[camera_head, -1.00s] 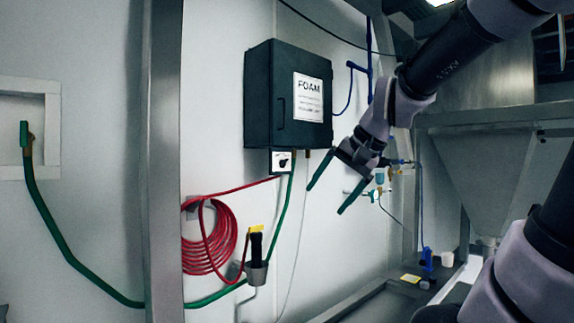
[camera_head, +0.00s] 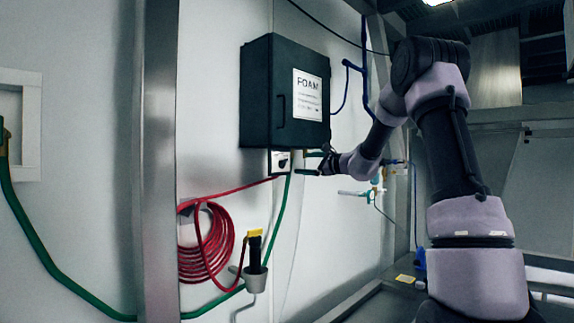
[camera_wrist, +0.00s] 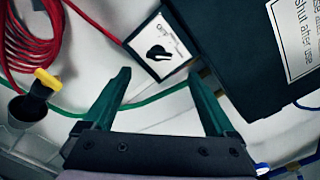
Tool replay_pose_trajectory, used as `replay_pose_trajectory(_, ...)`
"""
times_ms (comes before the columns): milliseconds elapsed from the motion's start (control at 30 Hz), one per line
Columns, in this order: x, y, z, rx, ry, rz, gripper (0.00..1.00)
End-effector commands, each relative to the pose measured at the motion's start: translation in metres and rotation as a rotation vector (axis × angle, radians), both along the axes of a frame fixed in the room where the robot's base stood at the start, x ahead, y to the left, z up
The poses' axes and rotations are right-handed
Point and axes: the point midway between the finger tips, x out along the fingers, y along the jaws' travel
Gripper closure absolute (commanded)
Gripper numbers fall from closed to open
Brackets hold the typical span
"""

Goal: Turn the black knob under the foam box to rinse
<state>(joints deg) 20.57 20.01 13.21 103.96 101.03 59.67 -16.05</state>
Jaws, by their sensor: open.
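The black knob (camera_head: 283,161) sits on a small white plate under the dark foam box (camera_head: 258,95) on the wall. In the wrist view the knob (camera_wrist: 158,52) shows on its white plate (camera_wrist: 178,66), ahead of my fingertips and between their lines. My gripper (camera_head: 308,163) is just right of the knob, below the box. In the wrist view my gripper (camera_wrist: 162,82) has its two green fingers spread, with nothing between them. The fingers look apart from the knob. The foam box (camera_wrist: 225,35) fills the upper right of the wrist view.
A red coiled hose (camera_head: 207,245) hangs on the wall at lower left. A black nozzle with a yellow top (camera_head: 255,250) stands in a grey cup. A green hose (camera_head: 283,215) runs down from under the box. Blue pipes (camera_head: 365,80) are at right.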

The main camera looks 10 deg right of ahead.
Motion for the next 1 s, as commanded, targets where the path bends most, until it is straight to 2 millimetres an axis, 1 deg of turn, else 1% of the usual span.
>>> replay_pose_trajectory(300,0.047,0.036,0.000,-0.001,0.000,0.005,0.09)
replay_pose_trajectory(500,0.070,0.053,0.000,-0.002,-0.001,0.004,0.09)
replay_pose_trajectory(667,0.078,0.058,0.000,-0.002,0.001,0.002,0.09)
replay_pose_trajectory(933,0.078,0.059,0.000,-0.003,0.001,0.002,0.09)
replay_pose_trajectory(967,0.078,0.059,0.000,-0.003,0.001,0.002,0.17)
replay_pose_trajectory(1000,0.078,0.059,0.000,-0.003,0.001,0.002,0.32)
